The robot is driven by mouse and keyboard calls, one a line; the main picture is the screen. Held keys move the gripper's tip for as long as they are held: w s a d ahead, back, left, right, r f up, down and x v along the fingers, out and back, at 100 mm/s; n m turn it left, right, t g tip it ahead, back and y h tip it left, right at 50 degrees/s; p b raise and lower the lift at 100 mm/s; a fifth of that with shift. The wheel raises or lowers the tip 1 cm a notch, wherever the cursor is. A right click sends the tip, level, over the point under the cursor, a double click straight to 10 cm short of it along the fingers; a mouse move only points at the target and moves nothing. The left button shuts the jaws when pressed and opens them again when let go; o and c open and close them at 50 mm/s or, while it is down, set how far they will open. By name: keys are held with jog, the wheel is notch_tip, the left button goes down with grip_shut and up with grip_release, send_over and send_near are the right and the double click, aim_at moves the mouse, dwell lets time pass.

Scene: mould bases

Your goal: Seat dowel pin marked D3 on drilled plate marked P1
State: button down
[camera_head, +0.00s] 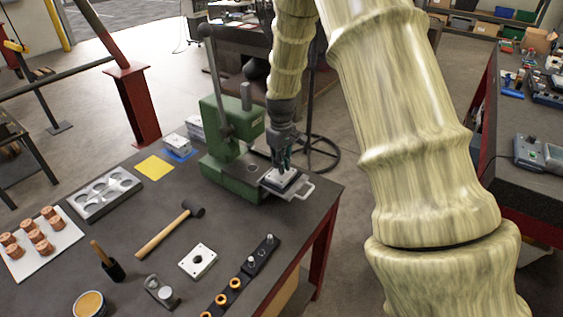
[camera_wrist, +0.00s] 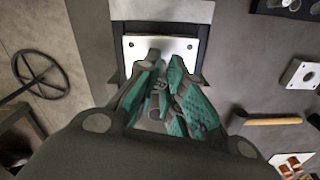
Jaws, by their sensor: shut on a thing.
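A white drilled plate (camera_head: 281,182) lies in the sliding tray of the green press; it also shows in the wrist view (camera_wrist: 132,48) with small dark holes near its corners. My gripper (camera_head: 277,163) is directly over this plate, pointing down. In the wrist view its green-padded fingers (camera_wrist: 164,90) are closed on a small grey pin (camera_wrist: 156,104), mostly hidden between them. I cannot tell whether the pin touches the plate or a hole. No D3 or P1 mark is readable.
The green press (camera_head: 226,130) stands just left of my gripper. A hammer (camera_head: 168,230), another drilled plate (camera_head: 198,260) and a black strip (camera_head: 243,275) with pins and orange bushings lie in front. White blocks (camera_head: 174,143) stand behind a yellow sheet (camera_head: 155,168).

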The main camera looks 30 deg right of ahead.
jog(key=shift+f, duration=0.3)
jog(key=c, duration=1.5)
grip_release()
jog(key=shift+o, duration=0.2)
notch_tip(320, 180, up, 12)
